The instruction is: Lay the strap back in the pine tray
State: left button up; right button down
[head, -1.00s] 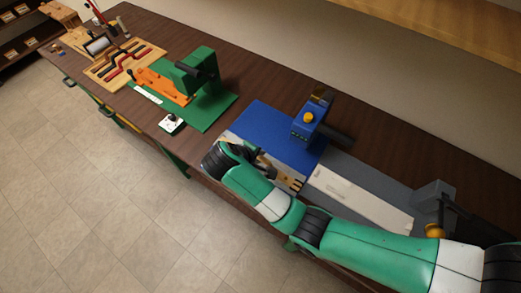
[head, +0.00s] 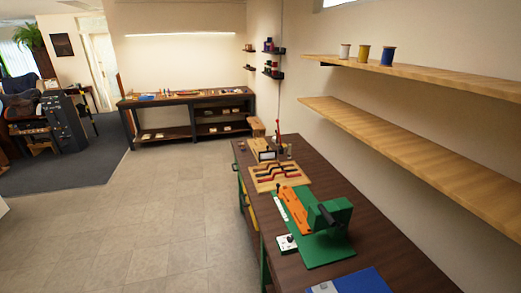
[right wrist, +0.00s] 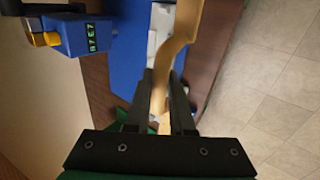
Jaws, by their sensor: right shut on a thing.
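In the right wrist view my right gripper (right wrist: 162,84) is shut on a tan strap (right wrist: 182,38). The strap runs up out of the picture from between the fingers, with a bend above them. The strap and my right gripper do not show in the head view. My left gripper is in neither current view.
A green press (head: 331,217) with an orange part (head: 292,207) stands on the bench nearer than the tray. A white box (head: 287,243) sits beside it. A blue mat (head: 357,282) is at the bottom. The right wrist view shows a blue device (right wrist: 88,36).

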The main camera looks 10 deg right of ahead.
jog(key=s+a+r+n+t+p, duration=0.1)
jog(key=s+r+n+t+p, duration=0.1)
jog(key=s+r+p, duration=0.3)
notch_tip(320, 180, up, 4)
jog(key=n+p, duration=0.1)
jog(key=p, duration=0.2)
jog(key=shift+s+a+y, duration=0.2)
jog(key=shift+s+y, duration=0.1)
jog(key=shift+y, duration=0.1)
jog(key=shift+f, duration=0.1)
